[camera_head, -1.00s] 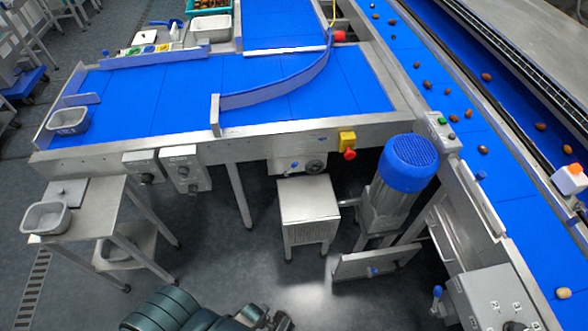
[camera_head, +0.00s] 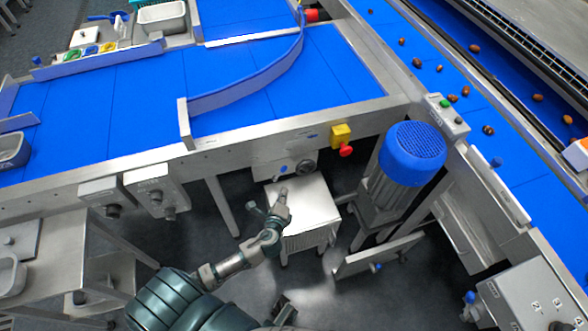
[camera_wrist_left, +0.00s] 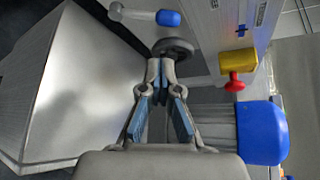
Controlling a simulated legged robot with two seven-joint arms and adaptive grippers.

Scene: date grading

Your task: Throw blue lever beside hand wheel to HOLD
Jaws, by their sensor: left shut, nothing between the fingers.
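The blue lever (camera_head: 283,169) sits on the steel panel under the conveyor edge, just left of the dark hand wheel (camera_head: 307,168). In the left wrist view the lever's rounded blue tip (camera_wrist_left: 169,18) is on a pale arm that points left, and the hand wheel (camera_wrist_left: 173,46) lies just ahead of the fingers. My left gripper (camera_head: 282,194) is shut and empty, a little below the panel; it also shows in the left wrist view (camera_wrist_left: 160,72). I cannot tell whether it touches the wheel. HOLD marking is not readable.
A steel box (camera_head: 310,207) stands below the panel. A red knob on a yellow box (camera_head: 341,134) and a blue-capped motor (camera_head: 413,155) are to the right. Blue conveyor belt (camera_head: 120,100) lies above. Another blue-knobbed lever (camera_head: 470,297) is at lower right.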

